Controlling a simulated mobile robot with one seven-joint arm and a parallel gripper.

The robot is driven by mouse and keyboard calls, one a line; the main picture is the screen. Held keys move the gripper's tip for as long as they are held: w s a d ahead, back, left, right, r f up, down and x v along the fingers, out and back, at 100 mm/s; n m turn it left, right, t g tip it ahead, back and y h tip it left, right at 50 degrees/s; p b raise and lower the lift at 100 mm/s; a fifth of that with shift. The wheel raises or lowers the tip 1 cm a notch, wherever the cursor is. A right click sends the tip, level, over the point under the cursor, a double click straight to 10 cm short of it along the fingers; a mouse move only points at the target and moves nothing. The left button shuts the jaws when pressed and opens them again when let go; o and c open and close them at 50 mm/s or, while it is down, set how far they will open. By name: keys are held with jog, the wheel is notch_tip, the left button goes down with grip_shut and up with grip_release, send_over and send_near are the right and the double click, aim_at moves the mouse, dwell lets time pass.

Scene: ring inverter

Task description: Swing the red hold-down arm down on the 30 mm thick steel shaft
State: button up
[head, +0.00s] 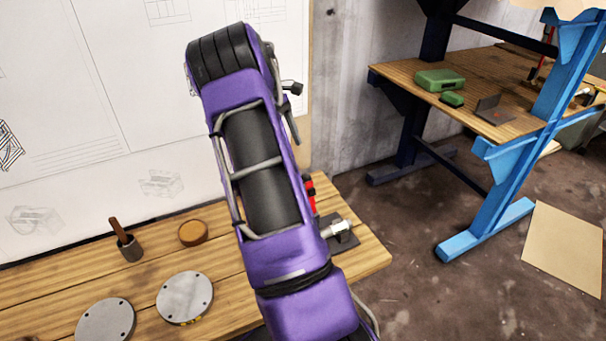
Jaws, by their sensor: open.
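A small red piece (311,193), probably part of the red hold-down arm, shows just right of my purple arm above the bench. Most of it is hidden behind my arm, so I cannot tell whether it is raised or lowered. A short bright steel piece (338,228), perhaps the shaft's end, sticks out beside a dark grey block (345,240) at the bench's right end. The rest of it is hidden. My arm crosses the middle of the head view; my gripper is not visible.
The wooden bench (235,265) carries two grey discs (185,298) (105,320), a brown round piece (193,233) and a dark cup with a wooden handle (126,243). A shelf table (420,75) with green boxes stands at the right. Floor lies between.

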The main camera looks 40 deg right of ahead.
jog(key=x, duration=1)
jog(key=shift+d, duration=0.1)
grip_shut()
dwell(1.1)
